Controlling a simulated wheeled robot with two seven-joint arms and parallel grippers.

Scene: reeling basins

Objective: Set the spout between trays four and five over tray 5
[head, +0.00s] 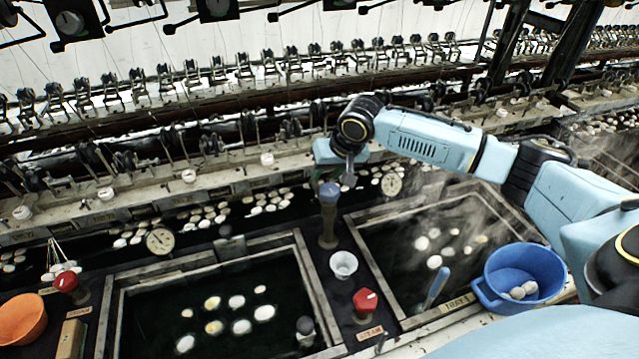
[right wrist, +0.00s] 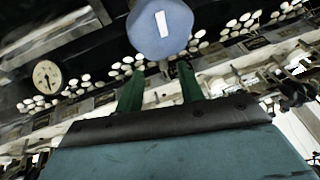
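The spout post (head: 328,230) stands upright on the dark strip between two sunken trays and has a blue knob (head: 329,192) on top. In the right wrist view the blue knob (right wrist: 160,30) carries a white mark and lies just beyond my fingertips. My right gripper (head: 348,178) is beside and slightly above the knob; its two green fingers (right wrist: 159,80) are apart with nothing between them. The left tray (head: 115,310) and right tray (head: 375,262) hold dark water and floating pale cocoons. I cannot tell which way the spout points. My left gripper is not in view.
A white cup (head: 343,265) and red steam valve (head: 365,300) stand on the strip near the post. A blue basin (head: 487,292) with cocoons sits at right. Dial gauges (head: 159,241) and reeling machinery line the back. An orange bowl (head: 20,318) is at left.

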